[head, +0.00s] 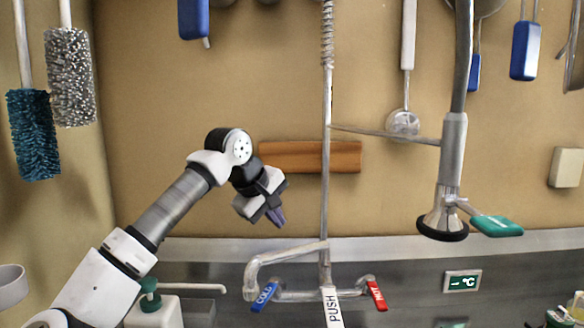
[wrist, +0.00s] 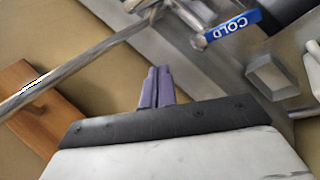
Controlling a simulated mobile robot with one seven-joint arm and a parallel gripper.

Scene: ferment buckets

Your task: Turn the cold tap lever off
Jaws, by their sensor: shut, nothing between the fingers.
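The cold tap lever (head: 264,296) is blue with the word COLD. In the head view it hangs below the left end of the faucet's pipe, tilted down to the left. It also shows at the top right of the wrist view (wrist: 233,27). My gripper (head: 279,222) has purple fingers and is above and slightly right of the lever in the head view, apart from it. Its fingers (wrist: 157,85) are together in the wrist view with nothing between them. The red hot lever (head: 376,295) is at the faucet's right end.
The faucet's tall riser (head: 326,200) stands right of my gripper, and its curved spout (head: 262,262) lies just below. A white pump bottle (head: 152,306) stands at lower left. A wooden block (head: 310,157) is on the wall. A spray head (head: 443,222) hangs at right.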

